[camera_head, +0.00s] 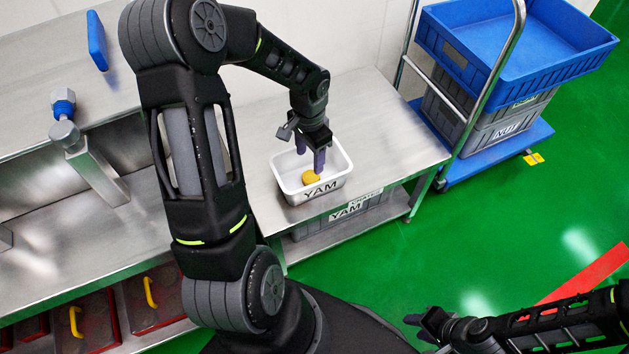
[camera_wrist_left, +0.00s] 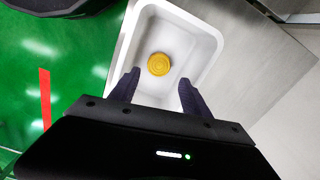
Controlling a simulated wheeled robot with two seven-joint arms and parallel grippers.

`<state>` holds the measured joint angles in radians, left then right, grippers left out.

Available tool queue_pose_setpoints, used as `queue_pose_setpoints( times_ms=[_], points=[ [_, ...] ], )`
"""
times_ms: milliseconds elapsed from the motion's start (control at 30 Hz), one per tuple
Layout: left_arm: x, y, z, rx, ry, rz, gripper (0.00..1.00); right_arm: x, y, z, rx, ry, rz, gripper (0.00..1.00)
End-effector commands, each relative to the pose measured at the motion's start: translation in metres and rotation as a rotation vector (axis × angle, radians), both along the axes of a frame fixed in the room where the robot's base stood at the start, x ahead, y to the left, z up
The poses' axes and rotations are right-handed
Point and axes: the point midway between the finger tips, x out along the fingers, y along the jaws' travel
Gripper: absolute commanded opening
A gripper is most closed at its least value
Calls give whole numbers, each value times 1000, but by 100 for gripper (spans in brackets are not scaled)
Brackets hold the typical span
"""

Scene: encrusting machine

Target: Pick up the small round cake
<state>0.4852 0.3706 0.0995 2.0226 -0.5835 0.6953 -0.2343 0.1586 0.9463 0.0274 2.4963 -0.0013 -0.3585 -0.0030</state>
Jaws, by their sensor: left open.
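A small round yellow cake (camera_head: 311,177) lies in a white bin (camera_head: 337,187) marked YAM on the steel table. In the left wrist view the cake (camera_wrist_left: 158,64) rests on the floor of the bin (camera_wrist_left: 205,48), with nothing else in it. My left gripper (camera_head: 311,163) points down into the bin above the cake. Its two fingers (camera_wrist_left: 159,92) are apart with nothing between them, and the cake shows just beyond their tips. My right gripper (camera_head: 421,323) is at the lower right, away from the bin; its jaw state is unclear.
Bare steel tabletop (camera_head: 385,135) lies right of the bin. A grey YAM crate (camera_head: 345,213) sits on the shelf below. A trolley with a blue crate (camera_head: 515,50) stands at the upper right. Green floor is open at the right.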

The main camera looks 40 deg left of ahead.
Motion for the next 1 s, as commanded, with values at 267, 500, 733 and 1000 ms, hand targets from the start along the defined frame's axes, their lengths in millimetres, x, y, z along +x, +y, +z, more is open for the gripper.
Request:
queue_pose_setpoints(
  times_ms=[267, 500, 733, 1000],
  points=[
    [0, -1, 0, -2, 1, 0, 55, 1, 0, 1, 0, -1, 0, 36],
    [0, -2, -22, -4, 2, 1, 55, 1, 0, -5, 0, -1, 0, 36],
    [0, -2, -26, -2, 0, 0, 55, 1, 0, -5, 0, -1, -1, 36],
    [-1, -2, -38, -4, 2, 0, 55, 1, 0, -9, 0, -1, -1, 36]
  ],
)
